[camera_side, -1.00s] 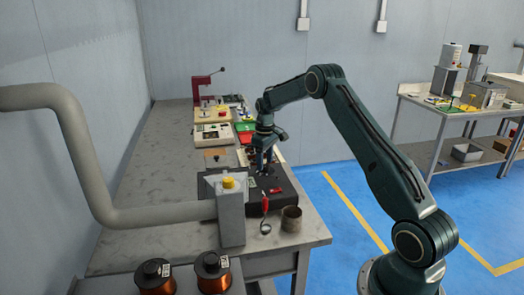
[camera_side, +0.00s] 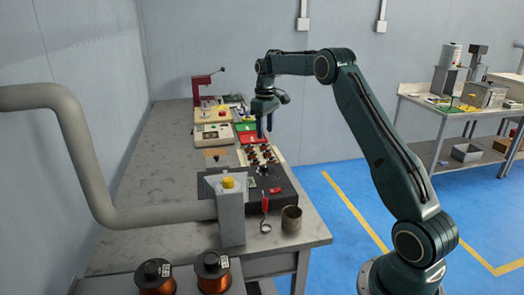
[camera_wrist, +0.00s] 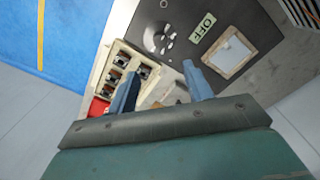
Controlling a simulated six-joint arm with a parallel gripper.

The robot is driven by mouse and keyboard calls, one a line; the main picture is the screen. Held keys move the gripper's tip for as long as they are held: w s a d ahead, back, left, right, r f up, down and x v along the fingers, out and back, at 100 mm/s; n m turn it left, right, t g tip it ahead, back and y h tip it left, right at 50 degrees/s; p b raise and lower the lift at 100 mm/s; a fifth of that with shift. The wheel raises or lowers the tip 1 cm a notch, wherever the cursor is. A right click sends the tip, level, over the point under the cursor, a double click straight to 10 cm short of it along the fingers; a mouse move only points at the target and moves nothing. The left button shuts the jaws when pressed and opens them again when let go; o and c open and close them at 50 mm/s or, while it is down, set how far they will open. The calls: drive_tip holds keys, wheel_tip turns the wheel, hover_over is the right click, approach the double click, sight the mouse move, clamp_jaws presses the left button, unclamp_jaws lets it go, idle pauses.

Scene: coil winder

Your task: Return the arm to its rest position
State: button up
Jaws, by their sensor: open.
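My gripper (camera_side: 264,128) hangs in the air above the bench, higher than the black coil winder base (camera_side: 265,205) and the tray of small parts. In the wrist view my gripper (camera_wrist: 160,88) is open, its two blue-grey fingers apart with nothing between them. Beyond the fingers lie the black winder plate (camera_wrist: 225,30) with an OFF label and a cream tray (camera_wrist: 118,60) with dark parts in its compartments. In the side view this tray (camera_side: 281,161) sits behind the winder base.
Copper wire spools (camera_side: 212,272) sit at the lower left. A thick grey pipe (camera_side: 75,140) bends along the left. The air around my gripper looks clear.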

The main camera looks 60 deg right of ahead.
idle(0.3)
drive_tip(key=s+a+r+t, duration=0.1)
drive_tip(key=s+a+r, duration=0.55)
drive_tip(key=a, duration=0.25)
drive_tip(key=s+a+r+t, duration=0.1)
drive_tip(key=s+a+r, duration=0.4)
drive_tip(key=a+r, duration=0.4)
drive_tip(key=s+a+f+t, duration=0.1)
drive_tip(key=s+a+f, duration=0.1)
drive_tip(key=s+a, duration=0.4)
drive_tip(key=s+a+f+t, duration=0.2)
drive_tip(key=s+a, duration=0.4)
drive_tip(key=s, duration=0.9)
drive_tip(key=shift+s+f+t, duration=0.3)
drive_tip(key=shift+f, duration=0.55)
drive_tip(key=shift+c, duration=0.2)
